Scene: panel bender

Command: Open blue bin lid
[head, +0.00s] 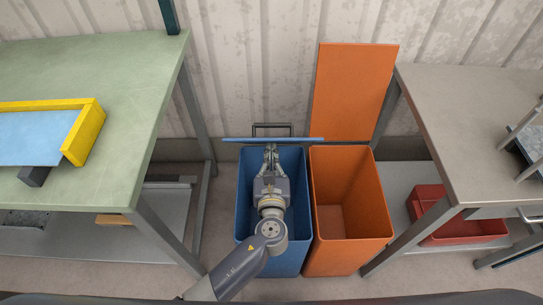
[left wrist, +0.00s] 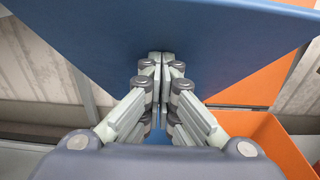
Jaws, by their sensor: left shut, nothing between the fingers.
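The blue bin (head: 289,249) stands on the floor between the two tables, and its inside shows. Its blue lid (head: 295,139) is raised at the back edge and is seen nearly edge-on as a thin strip in the head view. In the left wrist view the lid's flat blue face (left wrist: 90,45) fills the upper middle. My left gripper (head: 270,148) is over the bin's opening, its shut fingertips close to the lid at the back; they also show in the left wrist view (left wrist: 159,58). I cannot tell if they touch the lid. My right gripper is not in view.
An orange bin (head: 350,255) with its lid (head: 352,90) upright stands close on the right. A green table (head: 95,90) is on the left, a grey table (head: 450,110) on the right. A red crate (head: 470,232) lies on the right lower shelf.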

